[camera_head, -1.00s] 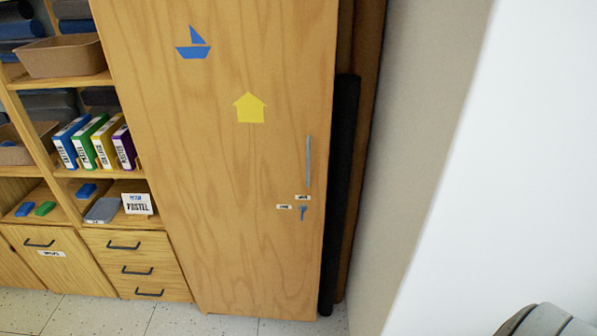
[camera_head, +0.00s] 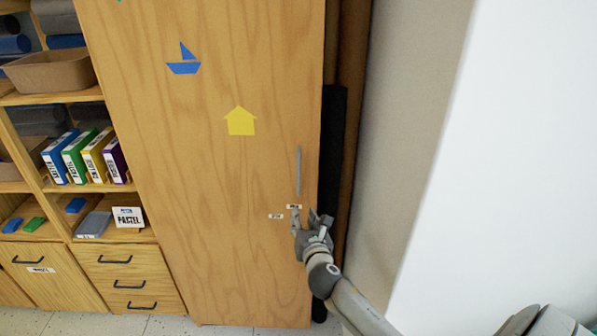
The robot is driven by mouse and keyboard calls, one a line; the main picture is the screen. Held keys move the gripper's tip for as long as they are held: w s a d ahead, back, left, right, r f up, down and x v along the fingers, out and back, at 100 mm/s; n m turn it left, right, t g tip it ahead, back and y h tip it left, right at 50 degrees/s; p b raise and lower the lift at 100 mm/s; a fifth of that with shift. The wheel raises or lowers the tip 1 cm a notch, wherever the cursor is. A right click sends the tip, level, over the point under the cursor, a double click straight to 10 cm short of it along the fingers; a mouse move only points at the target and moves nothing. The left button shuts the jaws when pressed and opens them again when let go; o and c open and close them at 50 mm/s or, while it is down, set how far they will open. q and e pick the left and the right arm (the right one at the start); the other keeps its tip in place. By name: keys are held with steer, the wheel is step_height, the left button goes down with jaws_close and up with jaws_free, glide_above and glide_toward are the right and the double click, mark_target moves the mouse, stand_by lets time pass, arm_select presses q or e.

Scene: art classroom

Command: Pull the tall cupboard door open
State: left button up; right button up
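The tall cupboard door (camera_head: 215,220) is light wood and looks shut, with a blue boat (camera_head: 184,60) and a yellow house (camera_head: 240,121) stuck on it. Its thin grey vertical handle (camera_head: 299,170) is near the right edge. My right gripper (camera_head: 305,216) is in front of the door just below the handle, by the small labels. Its fingers look apart with nothing between them that I can make out. It hides the key seen earlier below the handle. My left gripper is not in view.
Open shelves with folders (camera_head: 85,158) and a cardboard bin (camera_head: 50,72) stand left of the cupboard, above drawers (camera_head: 125,277). A dark roll (camera_head: 333,130) stands at the cupboard's right side, beside a pale wall (camera_head: 410,130). Grey rounded shapes show at bottom right.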

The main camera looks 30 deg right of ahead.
steer(key=n+t+h, duration=0.1)
steer(key=n, duration=0.1)
glide_toward(299, 174)
steer(key=p+x, duration=0.1)
steer(key=x, duration=0.9)
steer(key=shift+w+d, duration=0.1)
steer(key=shift+w, duration=0.2)
jaws_close()
